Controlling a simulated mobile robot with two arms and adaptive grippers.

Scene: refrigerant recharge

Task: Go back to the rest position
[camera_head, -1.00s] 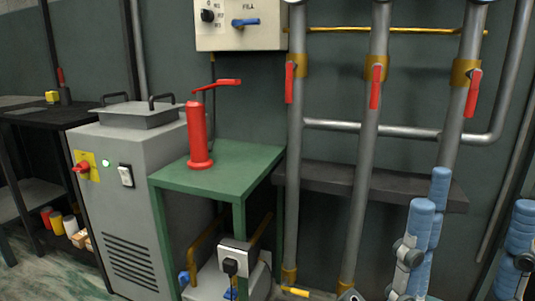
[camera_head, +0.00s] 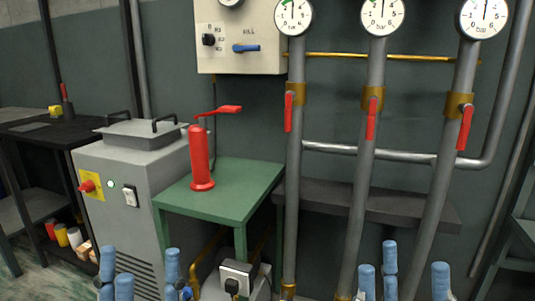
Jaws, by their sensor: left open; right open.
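My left gripper (camera_head: 140,272) shows at the bottom edge on the left, in front of the grey machine. Its blue fingers point up and stand apart, with nothing between them. My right gripper (camera_head: 403,276) shows at the bottom edge right of centre, in front of the pipes. Its blue fingers are also apart and empty. Both grippers are cut off by the lower edge, so the wrists and arms are hidden. Neither gripper visibly holds anything.
A red hand pump (camera_head: 202,160) stands on a green table (camera_head: 237,191). Left is the grey machine (camera_head: 120,220) with a lit green light. Behind are pipes with red valve levers (camera_head: 371,118), gauges (camera_head: 383,15) and a control box (camera_head: 233,50). A black bench (camera_head: 30,135) stands far left.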

